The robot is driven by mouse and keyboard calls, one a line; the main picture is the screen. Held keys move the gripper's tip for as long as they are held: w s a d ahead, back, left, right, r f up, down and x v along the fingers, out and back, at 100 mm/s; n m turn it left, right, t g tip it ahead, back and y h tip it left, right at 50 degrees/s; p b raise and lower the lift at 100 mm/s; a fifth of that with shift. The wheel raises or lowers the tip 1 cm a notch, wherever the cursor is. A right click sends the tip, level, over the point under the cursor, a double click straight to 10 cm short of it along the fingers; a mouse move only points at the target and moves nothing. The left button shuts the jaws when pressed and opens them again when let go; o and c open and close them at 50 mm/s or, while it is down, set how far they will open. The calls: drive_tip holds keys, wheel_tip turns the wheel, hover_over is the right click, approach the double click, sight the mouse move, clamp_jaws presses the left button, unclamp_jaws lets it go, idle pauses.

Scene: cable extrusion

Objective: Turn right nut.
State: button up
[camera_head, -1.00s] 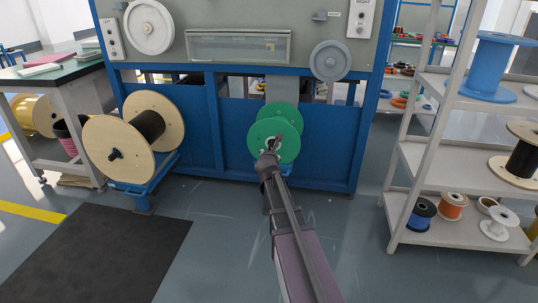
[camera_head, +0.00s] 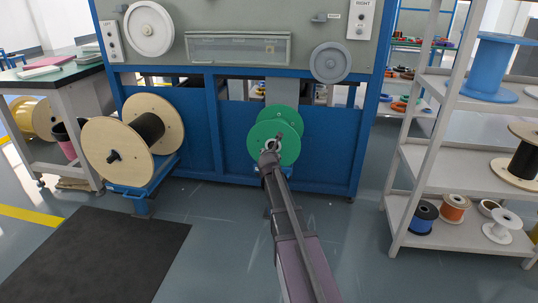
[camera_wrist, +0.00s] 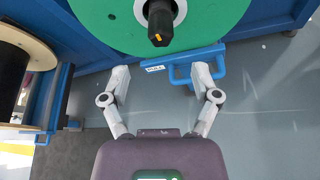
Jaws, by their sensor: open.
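The right nut (camera_wrist: 158,38) is a dark knob with an orange mark, at the centre of the green spool (camera_wrist: 100,20), in a white hub ring. In the head view the green spool (camera_head: 290,150) sits low on the right side of the blue-framed machine, and my gripper (camera_head: 272,150) partly covers its hub. In the wrist view my gripper (camera_wrist: 160,76) is open and empty. Its two fingers are spread to either side, below the nut in the picture and apart from it.
A blue bracket with a handle (camera_wrist: 196,74) lies just beyond the fingers. A wooden spool (camera_head: 108,153) with black cable stands at left. White shelves (camera_head: 450,220) with spools stand at right. A dark mat (camera_head: 120,255) lies on the floor, and the floor around my arm is clear.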

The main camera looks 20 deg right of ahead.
drive_tip(key=b+x, duration=0.2)
drive_tip(key=x, duration=0.6)
clamp_jaws()
drive_tip(key=shift+a, duration=0.3)
drive_tip(key=shift+d+b, duration=0.2)
drive_tip(key=shift+b, duration=0.1)
